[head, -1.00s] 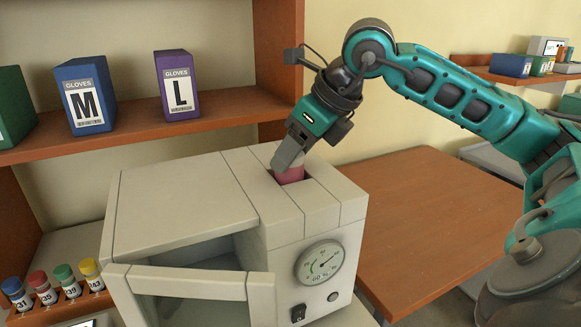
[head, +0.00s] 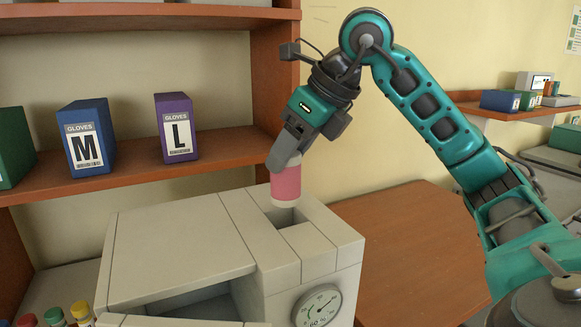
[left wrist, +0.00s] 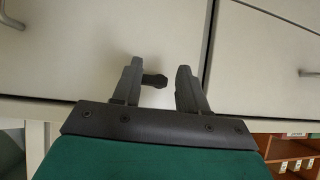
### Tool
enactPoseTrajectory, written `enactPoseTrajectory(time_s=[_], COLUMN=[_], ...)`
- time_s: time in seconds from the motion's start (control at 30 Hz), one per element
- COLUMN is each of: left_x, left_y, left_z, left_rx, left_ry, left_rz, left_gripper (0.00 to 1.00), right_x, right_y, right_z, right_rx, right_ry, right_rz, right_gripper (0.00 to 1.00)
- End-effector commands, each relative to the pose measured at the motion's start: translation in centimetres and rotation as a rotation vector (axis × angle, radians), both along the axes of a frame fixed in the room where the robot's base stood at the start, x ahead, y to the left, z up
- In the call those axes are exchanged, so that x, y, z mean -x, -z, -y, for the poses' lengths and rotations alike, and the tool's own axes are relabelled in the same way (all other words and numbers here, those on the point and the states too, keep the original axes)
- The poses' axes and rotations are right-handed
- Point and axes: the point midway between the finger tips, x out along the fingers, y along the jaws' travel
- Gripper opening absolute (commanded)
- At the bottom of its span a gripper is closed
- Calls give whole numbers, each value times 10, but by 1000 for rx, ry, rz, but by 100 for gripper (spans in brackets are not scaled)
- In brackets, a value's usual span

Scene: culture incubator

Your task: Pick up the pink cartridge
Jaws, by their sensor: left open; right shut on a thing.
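The pink cartridge (head: 286,184) is a pink cylinder with pale ends, upright just above the square opening (head: 283,216) in the top of the incubator (head: 180,245). My right gripper (head: 284,160) is shut on its top end and holds it from above. Its lower end is at or just over the opening's rim; I cannot tell exactly. My left gripper (left wrist: 158,85) is open and empty in the left wrist view, in front of pale cabinet panels with a dark knob between the fingers. It is not in the head view.
The incubator's round dial (head: 318,306) is on its front. A blue glove box (head: 86,140) and a purple glove box (head: 177,130) stand on the shelf behind. Several capped vials (head: 55,316) show at lower left. A brown table (head: 400,235) to the right is bare.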

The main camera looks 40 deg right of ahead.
Motion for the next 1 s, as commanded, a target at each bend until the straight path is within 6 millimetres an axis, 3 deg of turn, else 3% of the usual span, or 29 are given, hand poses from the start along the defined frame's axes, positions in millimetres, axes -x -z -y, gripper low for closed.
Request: enactPoseTrajectory(time_s=[0.5, 1.0], left_x=[-3, -2], left_y=[-2, -3], left_z=[0, 0], left_rx=[0, -1], left_ry=[1, 0], left_rz=[5, 4], left_gripper=[43, 43], right_x=[0, 0], right_y=[-75, -118], right_z=[0, -1], right_rx=[0, 1], right_ry=[1, -2], right_rz=[5, 1], right_gripper=[19, 19])
